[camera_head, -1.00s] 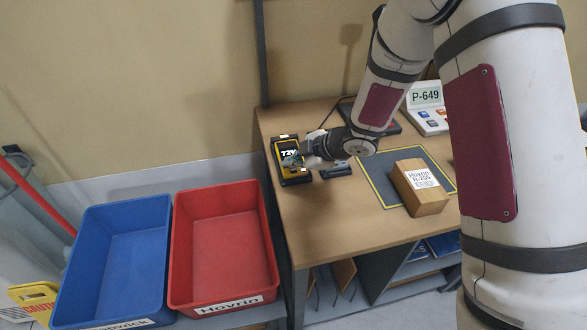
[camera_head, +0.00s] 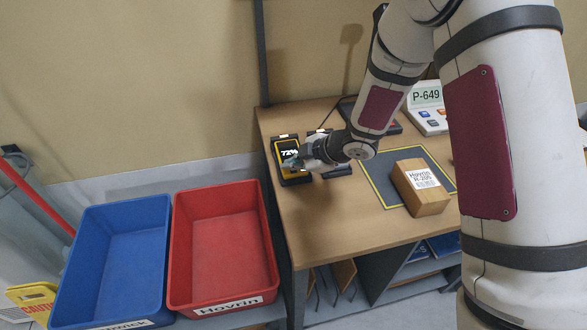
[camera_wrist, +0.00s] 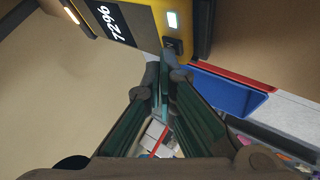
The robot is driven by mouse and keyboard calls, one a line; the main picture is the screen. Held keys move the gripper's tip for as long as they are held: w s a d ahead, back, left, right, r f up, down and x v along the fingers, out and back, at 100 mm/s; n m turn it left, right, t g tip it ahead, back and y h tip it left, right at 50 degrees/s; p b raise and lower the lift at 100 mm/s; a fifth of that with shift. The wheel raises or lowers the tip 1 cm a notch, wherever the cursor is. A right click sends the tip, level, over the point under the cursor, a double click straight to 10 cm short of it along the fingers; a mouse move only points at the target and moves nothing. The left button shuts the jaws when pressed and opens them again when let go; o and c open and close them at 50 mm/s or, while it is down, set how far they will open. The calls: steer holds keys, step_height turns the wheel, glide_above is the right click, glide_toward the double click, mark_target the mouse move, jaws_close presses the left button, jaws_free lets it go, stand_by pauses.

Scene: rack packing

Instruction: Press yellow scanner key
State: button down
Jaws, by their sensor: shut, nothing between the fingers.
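The yellow and black scanner (camera_head: 278,155) stands at the left end of the wooden table, with a lit display. In the wrist view the scanner (camera_wrist: 146,22) fills the top; its display shows digits that look like 7296. A small pale lit patch and a dark square key (camera_wrist: 173,45) sit on its yellow face. My gripper (camera_head: 299,163) is shut and empty at the scanner's lower right. In the wrist view my gripper (camera_wrist: 166,74) has its closed fingertips just below the dark key; I cannot tell whether they touch it.
A device reading P-649 (camera_head: 426,97) is at the back right. A blue bin (camera_head: 78,262) and a red bin (camera_head: 178,250) stand left of the table. The table front is clear.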

mark_target(292, 172)
stand_by(0.6)
steer(key=shift+r, duration=0.5)
steer(key=shift+r, duration=0.1)
step_height(292, 172, up, 6)
steer(key=p, duration=0.3)
stand_by(0.5)
